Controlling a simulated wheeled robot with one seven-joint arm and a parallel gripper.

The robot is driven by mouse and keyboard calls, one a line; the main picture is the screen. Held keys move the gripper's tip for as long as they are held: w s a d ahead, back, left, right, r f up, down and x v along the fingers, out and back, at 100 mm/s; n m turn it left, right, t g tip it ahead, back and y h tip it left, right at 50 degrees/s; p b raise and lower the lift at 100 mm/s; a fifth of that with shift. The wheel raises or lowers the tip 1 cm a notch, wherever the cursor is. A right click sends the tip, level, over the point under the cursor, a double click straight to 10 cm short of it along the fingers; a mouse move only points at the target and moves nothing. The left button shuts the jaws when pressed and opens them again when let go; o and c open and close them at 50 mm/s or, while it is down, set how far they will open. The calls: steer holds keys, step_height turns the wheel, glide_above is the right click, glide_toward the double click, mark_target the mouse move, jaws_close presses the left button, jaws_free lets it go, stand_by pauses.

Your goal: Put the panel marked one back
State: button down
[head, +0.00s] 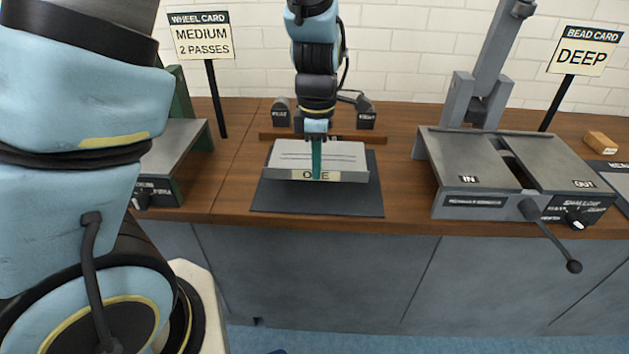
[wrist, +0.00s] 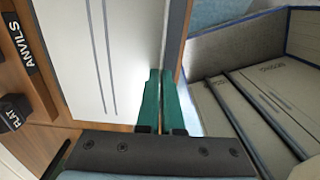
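The panel marked ONE (head: 340,157) is a pale sheet with grooves across its face and a grey front lip bearing the label. It is over the dark mat on the bench; I cannot tell whether it touches the mat. My gripper (head: 317,177) comes down from above at the middle of that lip, its teal finger covering part of the label. In the wrist view the grooved panel (wrist: 95,45) fills the left side. The teal fingers of my gripper (wrist: 160,82) are close together, with the lip running between them.
A blue-rimmed container (wrist: 285,25) with several pale sheets inside shows right in the wrist view. A grey machine (head: 480,170) with a lever stands right of the mat (head: 315,203), a green-grey machine (head: 172,150) left. Anvils (head: 366,117) stand behind. Two sign cards (head: 203,40), (head: 583,54) rise at the back.

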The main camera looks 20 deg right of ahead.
steer(key=shift+f, duration=3.2)
steer(key=shift+f, duration=0.2)
steer(key=c, duration=1.1)
jaws_free()
step_height(320, 180, up, 12)
steer(key=shift+r, duration=0.2)
